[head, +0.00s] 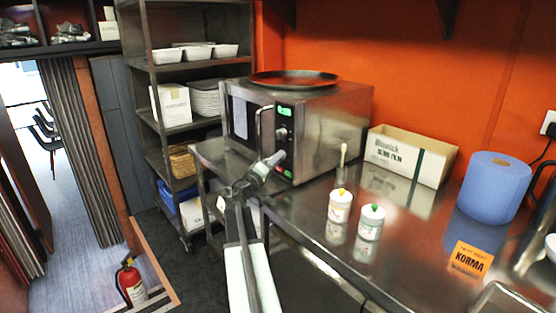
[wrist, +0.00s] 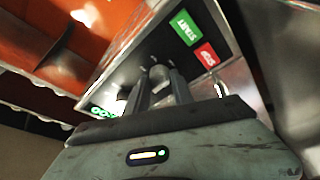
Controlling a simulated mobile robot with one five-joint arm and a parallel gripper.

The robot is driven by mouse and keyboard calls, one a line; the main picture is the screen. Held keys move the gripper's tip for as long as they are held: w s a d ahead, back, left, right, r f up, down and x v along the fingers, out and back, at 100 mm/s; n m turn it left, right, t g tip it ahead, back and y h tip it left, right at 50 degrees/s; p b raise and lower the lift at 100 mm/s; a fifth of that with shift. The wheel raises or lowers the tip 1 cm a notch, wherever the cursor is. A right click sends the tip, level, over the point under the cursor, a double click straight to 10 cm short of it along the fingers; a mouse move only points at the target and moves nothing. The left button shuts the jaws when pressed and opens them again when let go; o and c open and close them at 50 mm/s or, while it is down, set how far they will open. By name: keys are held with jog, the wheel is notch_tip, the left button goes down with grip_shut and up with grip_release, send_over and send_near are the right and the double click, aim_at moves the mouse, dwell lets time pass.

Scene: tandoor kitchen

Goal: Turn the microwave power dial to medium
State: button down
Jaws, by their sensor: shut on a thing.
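The steel microwave (head: 330,125) stands on the steel counter, with its control panel facing me. A round dial (head: 281,133) shows below the green display on that panel. My gripper (head: 276,159) reaches the panel just below this dial. In the wrist view my gripper (wrist: 160,90) is shut on a grey dial (wrist: 159,74), one finger on each side. The gripped dial lies between the green display and the green START button (wrist: 185,27). The fingers partly hide it, and its pointer and setting marks cannot be read. I cannot tell from any label which dial is for power.
A red button (wrist: 205,55) is close beside the fingers. A dark round tray (head: 294,78) lies on the microwave. The door handle (head: 259,127) is left of the panel. Two bottles (head: 340,206) (head: 370,222) and a carton (head: 425,158) stand right on the counter.

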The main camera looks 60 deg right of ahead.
jog(key=n+y+p, duration=0.1)
jog(key=n+p, duration=0.1)
jog(key=n, duration=0.1)
jog(key=n+y+p, duration=0.1)
jog(key=n+p, duration=0.1)
jog(key=n, duration=0.2)
jog(key=n+t+y+p, duration=0.1)
jog(key=n+p, duration=0.2)
jog(key=n, duration=0.1)
jog(key=shift+a+r, duration=0.15)
jog(key=shift+r, duration=0.1)
jog(key=shift+s+n, duration=0.1)
jog(key=shift+n, duration=0.2)
jog(key=c, duration=1.1)
grip_release()
jog(key=a, duration=0.5)
jog(key=a+p, duration=0.1)
jog(key=a, duration=0.1)
jog(key=shift+a+r, duration=0.3)
jog(key=shift+a, duration=0.05)
